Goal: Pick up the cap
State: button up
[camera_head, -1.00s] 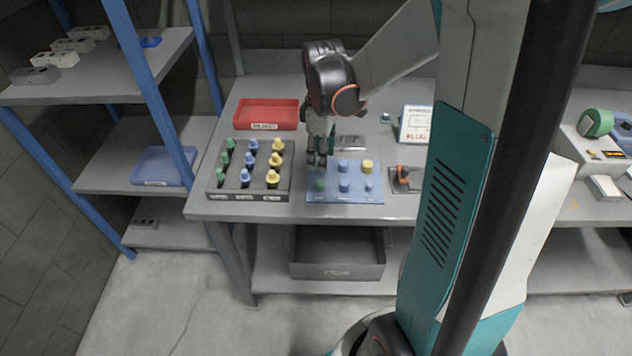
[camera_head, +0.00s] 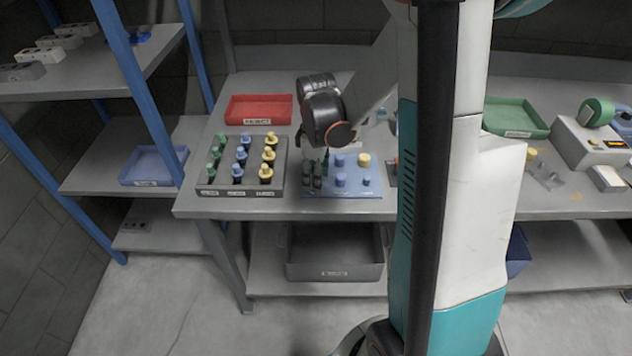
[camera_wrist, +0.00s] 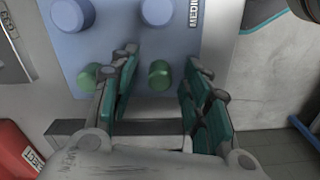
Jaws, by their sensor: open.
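A green cap (camera_wrist: 159,75) stands on the blue board (camera_wrist: 131,30) in the wrist view. My gripper (camera_wrist: 162,62) is open, with one finger on each side of this cap and a visible gap on both sides. A second green cap (camera_wrist: 87,77) is just outside the left finger. Two larger blue caps, one of them nearest the left edge (camera_wrist: 72,14), are farther up the board. In the head view my gripper (camera_head: 313,180) is over the left side of the board (camera_head: 340,189) and hides the green caps; blue caps and a yellow cap (camera_head: 364,159) show beside it.
A dark rack (camera_head: 208,189) with green, blue and yellow topped pieces stands left of the board. A red tray (camera_head: 240,109) is behind it. A green tray (camera_head: 518,118) is at the right. My column blocks part of the table.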

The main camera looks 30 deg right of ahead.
jog(key=c, duration=0.8)
jog(key=shift+r, duration=0.1)
jog(key=shift+c, duration=0.2)
